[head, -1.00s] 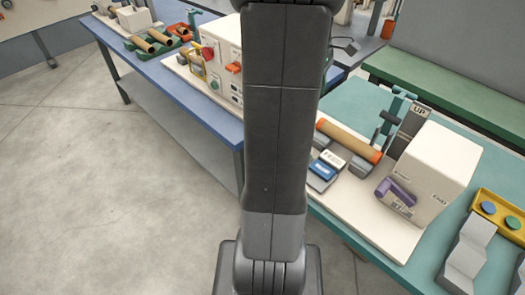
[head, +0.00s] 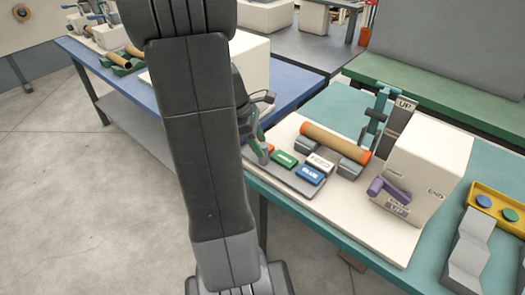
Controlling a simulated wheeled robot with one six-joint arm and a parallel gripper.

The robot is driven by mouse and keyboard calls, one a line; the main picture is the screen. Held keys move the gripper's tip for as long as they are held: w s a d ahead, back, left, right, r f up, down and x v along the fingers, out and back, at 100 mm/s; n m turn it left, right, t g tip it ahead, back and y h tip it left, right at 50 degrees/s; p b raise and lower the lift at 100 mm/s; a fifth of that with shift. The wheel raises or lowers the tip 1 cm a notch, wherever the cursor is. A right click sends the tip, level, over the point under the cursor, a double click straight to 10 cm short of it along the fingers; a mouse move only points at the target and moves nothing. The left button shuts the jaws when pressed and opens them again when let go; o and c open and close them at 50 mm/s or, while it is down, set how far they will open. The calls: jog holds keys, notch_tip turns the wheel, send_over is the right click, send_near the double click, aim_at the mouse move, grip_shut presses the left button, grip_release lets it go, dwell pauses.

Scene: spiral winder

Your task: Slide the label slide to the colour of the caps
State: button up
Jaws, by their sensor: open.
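The label slide (head: 300,187) is a grey strip at the front left of the cream base. It carries a green tile (head: 284,159), a white tile (head: 320,163) and a blue tile (head: 310,175) marked BLUE. A red-orange bit shows at its left end. A brown tube (head: 335,141) with orange-red ends lies behind it on grey supports. A blue cap (head: 484,201) and a green cap (head: 509,214) sit in the yellow tray. My gripper (head: 258,151) is open and empty near the slide's left end, partly hidden by my arm; contact cannot be told.
A white box (head: 432,165) with a purple handle (head: 385,189) stands right of the tube. A teal post (head: 377,120) and an UP sign (head: 405,104) stand behind. The yellow tray (head: 476,186) and grey stepped blocks (head: 466,255) are at right. A blue table (head: 130,93) is at left.

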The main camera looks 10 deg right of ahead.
aim_at(281, 158)
jog(key=shift+x, duration=1.65)
grip_shut()
